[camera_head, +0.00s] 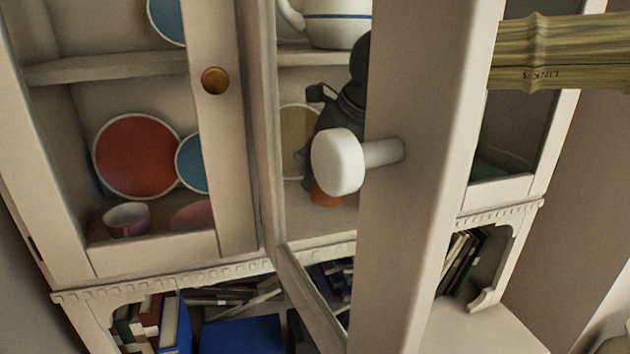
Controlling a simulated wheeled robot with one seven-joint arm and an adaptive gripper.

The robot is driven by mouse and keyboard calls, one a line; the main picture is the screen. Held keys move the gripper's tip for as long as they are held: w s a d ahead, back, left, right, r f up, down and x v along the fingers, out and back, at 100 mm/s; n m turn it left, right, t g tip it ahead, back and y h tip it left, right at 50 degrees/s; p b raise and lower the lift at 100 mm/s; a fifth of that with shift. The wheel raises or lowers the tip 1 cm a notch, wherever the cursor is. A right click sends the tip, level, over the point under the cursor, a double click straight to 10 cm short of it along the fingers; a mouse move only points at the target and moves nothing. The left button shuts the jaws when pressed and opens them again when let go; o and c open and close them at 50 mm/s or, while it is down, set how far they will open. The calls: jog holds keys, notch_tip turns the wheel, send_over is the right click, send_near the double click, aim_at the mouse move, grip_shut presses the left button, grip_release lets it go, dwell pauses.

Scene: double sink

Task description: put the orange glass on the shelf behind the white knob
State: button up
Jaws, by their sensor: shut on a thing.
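The white knob (338,162) sticks out from the frame of the open cabinet door (415,240), close to the camera. Behind it, in the cabinet opening, is my dark gripper (316,180), pointing down and partly hidden by the knob and the door frame. The gripper is shut on the orange glass (326,195), of which only a small lower part shows below the knob. The glass is at or just above the lower shelf (340,222); I cannot tell whether it touches.
A white teapot (338,25) stands on the upper shelf above my gripper. A pale plate (296,140) leans behind it. The left compartment holds a red plate (137,156), blue plates and a cup (126,219). Books (150,322) lie below. The open door stands close on the right.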

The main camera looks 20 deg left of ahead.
jog(key=shift+w+a+f+p, duration=0.4)
jog(key=shift+w+f+p, duration=0.2)
jog(key=shift+f, duration=0.3)
jog(key=shift+w+a+f+p, duration=0.5)
jog(key=shift+w+f, duration=0.15)
jog(key=shift+f, duration=0.3)
jog(key=shift+w+a+f+p, duration=0.35)
jog(key=shift+w+f+p, duration=0.25)
jog(key=shift+f, duration=0.3)
jog(key=shift+w+a+f+p, duration=0.1)
jog(key=shift+f+p, duration=0.1)
jog(key=shift+f, duration=0.2)
jog(key=shift+w+a+f+p, duration=0.1)
jog(key=shift+f+p, duration=0.05)
jog(key=shift+f, duration=0.2)
jog(key=shift+d, duration=0.1)
jog(key=o, duration=1.4)
jog(key=shift+f, duration=0.15)
jog(key=shift+c, duration=0.2)
jog(key=shift+b+v, duration=1.1)
jog(key=shift+v, duration=2.75)
